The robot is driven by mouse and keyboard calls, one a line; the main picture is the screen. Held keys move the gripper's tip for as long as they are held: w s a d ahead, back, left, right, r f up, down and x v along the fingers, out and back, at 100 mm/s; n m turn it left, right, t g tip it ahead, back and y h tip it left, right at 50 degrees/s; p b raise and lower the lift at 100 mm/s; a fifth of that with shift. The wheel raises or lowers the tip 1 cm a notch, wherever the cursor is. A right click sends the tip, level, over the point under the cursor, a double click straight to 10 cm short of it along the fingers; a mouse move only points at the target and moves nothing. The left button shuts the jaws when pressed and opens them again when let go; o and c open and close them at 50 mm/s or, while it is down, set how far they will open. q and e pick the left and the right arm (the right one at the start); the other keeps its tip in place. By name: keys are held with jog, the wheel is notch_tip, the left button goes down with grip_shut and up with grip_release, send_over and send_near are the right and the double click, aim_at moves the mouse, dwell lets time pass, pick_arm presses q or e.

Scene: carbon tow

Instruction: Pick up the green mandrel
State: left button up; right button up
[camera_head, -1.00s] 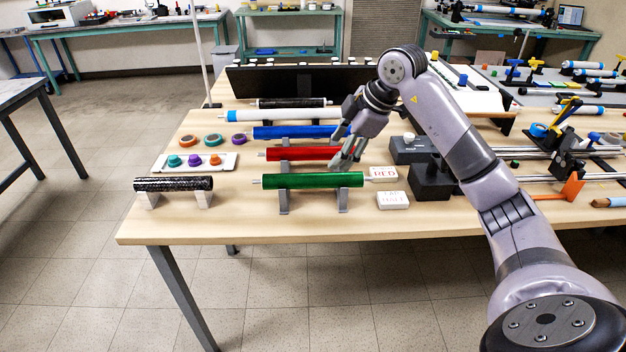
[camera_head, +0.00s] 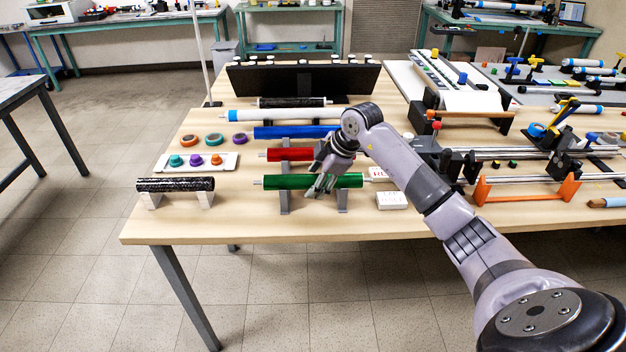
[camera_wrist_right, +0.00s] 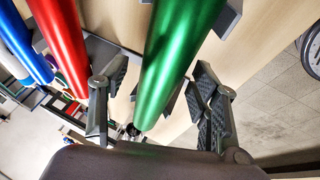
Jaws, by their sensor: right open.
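The green mandrel (camera_head: 287,182) lies level on two grey stands near the table's front edge. My right gripper (camera_head: 321,184) is over the mandrel's right half in the head view, with its fingers pointing down. In the right wrist view the green mandrel (camera_wrist_right: 176,65) runs between the two open fingers of the right gripper (camera_wrist_right: 155,108), one on each side of it. I see no clear contact between the fingers and the mandrel. The gripper hides part of the mandrel in the head view. My left gripper does not show.
The red mandrel (camera_head: 288,154) and blue mandrel (camera_head: 296,132) lie on stands just behind. A black roll (camera_head: 175,184) rests on supports at the left. White label blocks (camera_head: 392,200) sit to the right. The table's front edge is close by.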

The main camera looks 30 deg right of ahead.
grip_shut()
dwell(0.8)
